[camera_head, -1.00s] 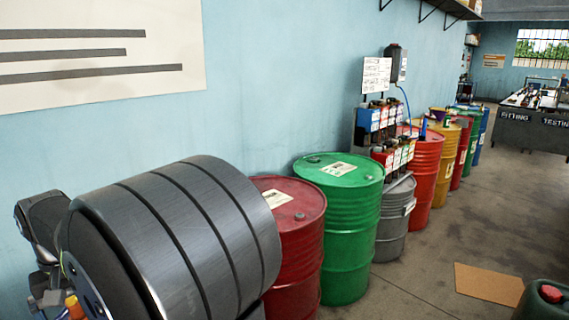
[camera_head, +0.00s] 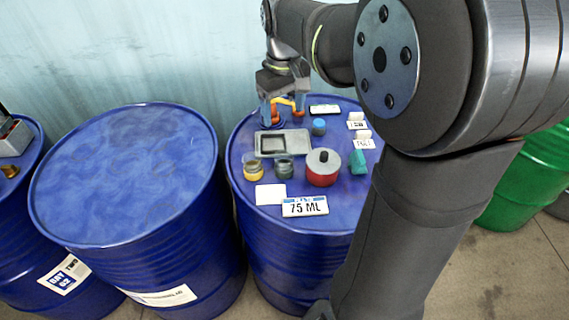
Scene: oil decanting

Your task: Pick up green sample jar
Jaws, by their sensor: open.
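Several small containers stand on the top of a blue drum (camera_head: 232,160). A small green item (camera_head: 358,162) stands at the right of the group; its shape is too small to tell for sure as a jar. A dark grey-green jar (camera_head: 284,168) stands near the middle, beside a yellow-bottomed jar (camera_head: 253,168). My gripper (camera_head: 284,114) is above the back of the drum top, behind a grey tray (camera_head: 259,145).
A red pot with a grey lid (camera_head: 322,167) stands between the dark jar and the green item. A blue-topped jar (camera_head: 319,127) and small white labels (camera_head: 363,144) are behind. A "75 ML" sign (camera_head: 305,206) is in front. A bare-topped blue drum (camera_head: 125,165) stands left.

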